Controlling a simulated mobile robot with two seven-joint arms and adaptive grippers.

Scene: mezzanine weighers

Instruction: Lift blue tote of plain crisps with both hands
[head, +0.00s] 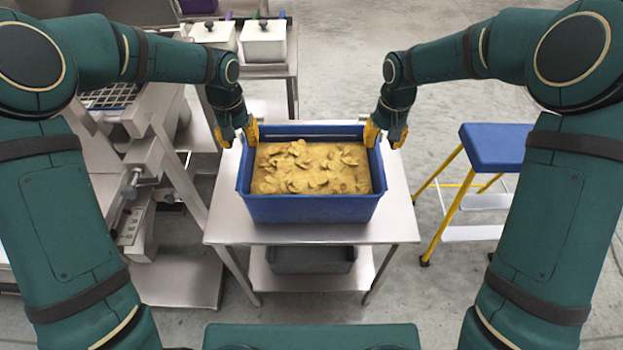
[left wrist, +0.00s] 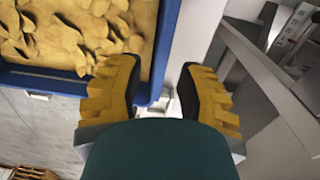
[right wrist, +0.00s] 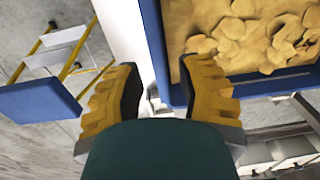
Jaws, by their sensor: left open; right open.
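The blue tote (head: 312,209), filled with plain crisps (head: 310,167), stands upright on a steel table (head: 390,227). My left gripper (head: 237,136) is open at the tote's left wall near the far corner. In the left wrist view its yellow fingers (left wrist: 160,95) are spread, one over the tote side and one outside it. My right gripper (head: 384,135) is open at the right wall near the far corner. In the right wrist view its fingers (right wrist: 160,95) straddle the wall line likewise. I cannot tell whether any finger touches the wall.
A grey bin (head: 310,260) sits on the table's lower shelf. A blue-topped step stool (head: 494,147) with yellow legs stands at right. A steel machine (head: 135,150) stands close at left. White lidded containers (head: 263,41) sit on a bench behind. Open floor lies behind at right.

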